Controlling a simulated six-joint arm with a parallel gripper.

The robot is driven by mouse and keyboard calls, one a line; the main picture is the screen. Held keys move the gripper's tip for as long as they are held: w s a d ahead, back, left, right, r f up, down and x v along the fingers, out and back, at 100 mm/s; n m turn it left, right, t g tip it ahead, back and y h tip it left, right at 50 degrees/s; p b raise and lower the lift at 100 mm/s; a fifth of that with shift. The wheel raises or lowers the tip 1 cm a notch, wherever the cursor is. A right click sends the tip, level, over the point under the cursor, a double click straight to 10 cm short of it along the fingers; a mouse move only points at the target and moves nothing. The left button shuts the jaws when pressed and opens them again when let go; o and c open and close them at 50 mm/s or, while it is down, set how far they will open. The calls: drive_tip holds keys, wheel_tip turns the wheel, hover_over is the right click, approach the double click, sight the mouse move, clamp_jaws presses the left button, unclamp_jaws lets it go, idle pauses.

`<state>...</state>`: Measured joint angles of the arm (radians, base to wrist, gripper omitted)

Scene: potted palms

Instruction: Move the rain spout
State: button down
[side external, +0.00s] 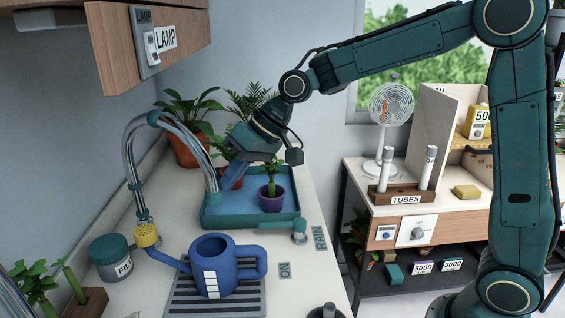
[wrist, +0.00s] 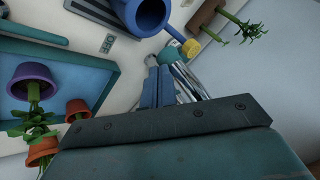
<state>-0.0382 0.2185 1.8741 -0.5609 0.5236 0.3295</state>
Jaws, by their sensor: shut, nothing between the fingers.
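The rain spout appears to be the arched chrome pipe (side external: 132,165) with teal collars, left of the tray in the side view. One end comes down behind the yellow rose of the blue watering can; the other comes down at the tray's left edge. Chrome tubing also shows beside my fingers in the wrist view (wrist: 187,82). My gripper (side external: 227,183) points down over the tray's left part, close to the right of that pipe end. Its blue fingers are together and empty in the wrist view (wrist: 157,88). I cannot tell whether they touch the pipe.
The blue watering can (side external: 211,265) stands on a slatted drain mat (side external: 182,303). A teal tray (side external: 250,225) holds a purple-potted plant (side external: 271,197). Terracotta-potted plants (side external: 187,150) stand behind. A jar (side external: 111,258) is at left. A small tap (side external: 299,230) is by the RAIN label (side external: 320,238).

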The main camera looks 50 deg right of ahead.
drive_tip(key=shift+s+a, duration=0.35)
drive_tip(key=shift+a, duration=0.55)
drive_tip(key=shift+s+a, duration=0.35)
drive_tip(key=shift+a, duration=0.55)
drive_tip(key=shift+d, duration=0.1)
drive_tip(key=s+d+r, duration=0.5)
drive_tip(key=d+r, duration=0.3)
drive_tip(key=shift+m, duration=0.3)
drive_tip(key=shift+s+d, duration=0.1)
drive_tip(key=shift+d, duration=0.05)
